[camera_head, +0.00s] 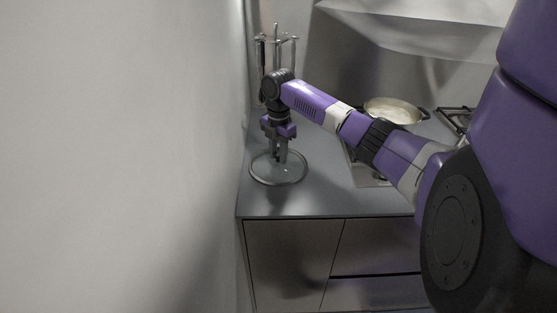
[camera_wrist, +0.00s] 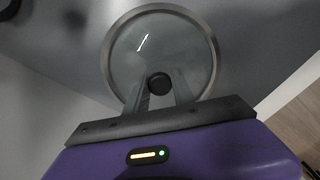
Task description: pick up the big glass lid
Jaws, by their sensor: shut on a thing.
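The big glass lid (camera_head: 264,177), a clear disc with a grey metal rim, is at the left end of the grey counter in the head view. It also shows in the wrist view (camera_wrist: 185,52), with a round black knob (camera_wrist: 159,83) at its centre. My gripper (camera_head: 283,158) points down over the lid's middle. In the wrist view its two fingers (camera_wrist: 160,92) are shut on the knob, one on each side. I cannot tell whether the lid rests on the counter or is slightly above it.
A utensil rack (camera_head: 276,50) stands behind my wrist near the left wall. A pan (camera_head: 393,110) sits on the hob to the right, under my arm's far side. The wall (camera_head: 150,150) is close on the left. The counter (camera_head: 320,190) is bare right of the lid.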

